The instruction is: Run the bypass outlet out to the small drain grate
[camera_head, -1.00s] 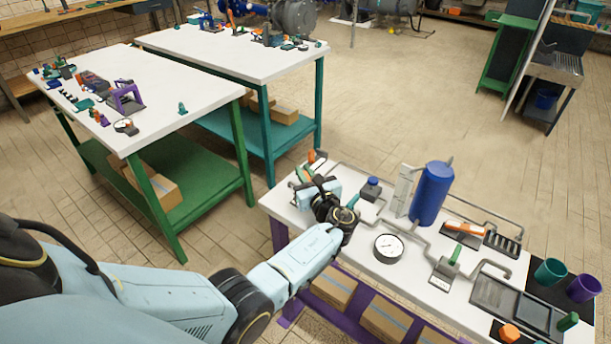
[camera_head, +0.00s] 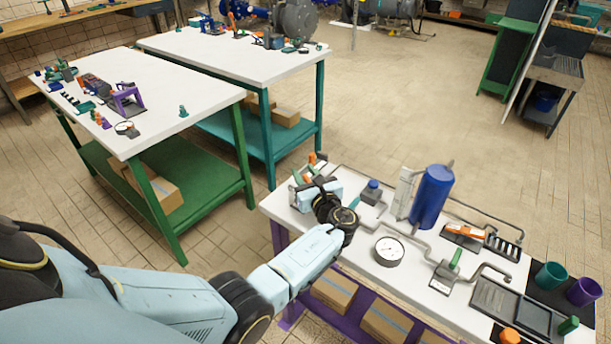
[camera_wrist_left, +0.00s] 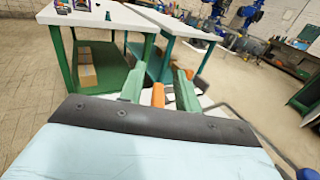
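My left gripper (camera_head: 318,186) is over the left end of the white bench in the head view. In the left wrist view its two green fingers (camera_wrist_left: 160,91) stand apart, with an orange piece (camera_wrist_left: 158,95) showing between or beyond them. I cannot tell whether they touch it. An orange piece (camera_head: 312,158) also shows just past the gripper in the head view. Grey pipes (camera_head: 415,238) cross the bench. One bent pipe end (camera_head: 497,269) is near a large dark grate (camera_head: 490,297); another pipe runs along the back toward a small slotted grate (camera_head: 503,248). My right gripper is out of view.
A blue tank (camera_head: 432,197), a round gauge (camera_head: 389,251), a green-handled valve (camera_head: 446,272) and an orange-handled valve (camera_head: 464,231) stand on the bench. Teal (camera_head: 550,275) and purple (camera_head: 584,291) cups stand at the right.

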